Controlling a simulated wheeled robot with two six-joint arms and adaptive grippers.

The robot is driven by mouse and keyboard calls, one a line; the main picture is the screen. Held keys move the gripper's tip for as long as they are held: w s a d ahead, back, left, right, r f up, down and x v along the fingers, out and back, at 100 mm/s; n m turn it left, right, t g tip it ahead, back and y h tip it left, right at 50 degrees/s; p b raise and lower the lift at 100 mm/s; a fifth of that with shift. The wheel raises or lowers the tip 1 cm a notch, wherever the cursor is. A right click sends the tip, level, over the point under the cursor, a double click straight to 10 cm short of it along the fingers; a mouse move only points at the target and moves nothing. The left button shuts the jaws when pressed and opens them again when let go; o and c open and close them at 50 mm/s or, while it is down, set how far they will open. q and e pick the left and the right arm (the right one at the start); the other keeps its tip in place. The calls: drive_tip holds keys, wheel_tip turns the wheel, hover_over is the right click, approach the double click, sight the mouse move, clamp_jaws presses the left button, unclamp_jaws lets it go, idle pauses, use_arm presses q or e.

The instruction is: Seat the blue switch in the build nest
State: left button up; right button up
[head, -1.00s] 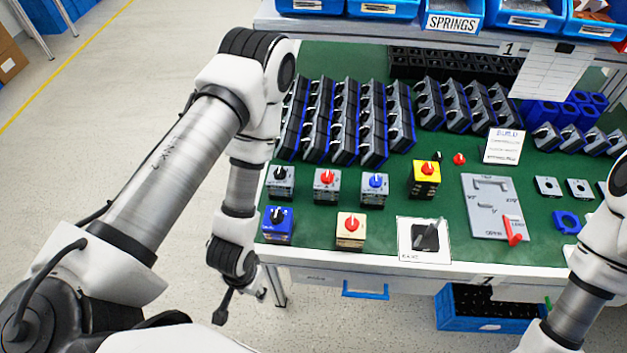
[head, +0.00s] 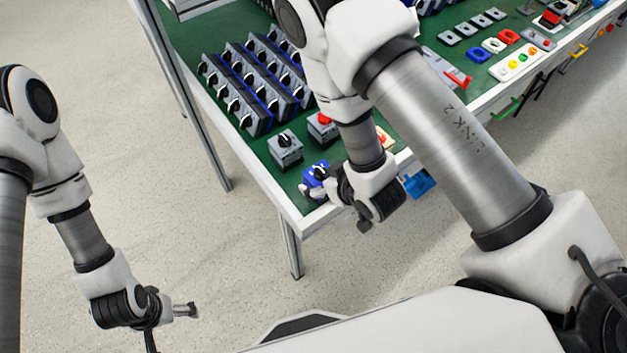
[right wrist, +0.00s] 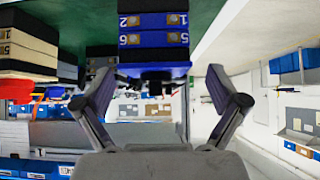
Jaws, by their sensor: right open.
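The blue switch (head: 314,180), with a black knob on top, stands at the near left corner of the green table, partly covered by my right gripper (head: 326,190). In the right wrist view the blue switch (right wrist: 151,40) appears upside down, with numbered terminals facing the camera. The right gripper (right wrist: 158,85) is open, its fingers on either side of the switch's line and below it in that picture; contact is not clear. My left gripper (head: 182,310) hangs over the floor, away from the table; its jaws are too small to read. I cannot make out the build nest; my right arm covers much of the table.
A grey switch (head: 286,148) and a red-knobbed switch (head: 321,126) stand behind the blue one. Rows of dark switches (head: 255,82) fill the table's far left. A grey plate with a red lever (head: 457,79) shows beyond my right arm.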

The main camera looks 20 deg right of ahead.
drive_tip(key=x, duration=0.3)
drive_tip(key=p+x, duration=0.1)
drive_tip(key=shift+w+d+f, duration=0.2)
drive_tip(key=shift+w+d, duration=0.05)
drive_tip(key=shift+a+f, duration=0.15)
drive_tip(key=shift+a, duration=0.15)
drive_tip(key=shift+d, duration=0.2)
drive_tip(key=c, duration=1.1)
drive_tip(key=shift+c, duration=1.2)
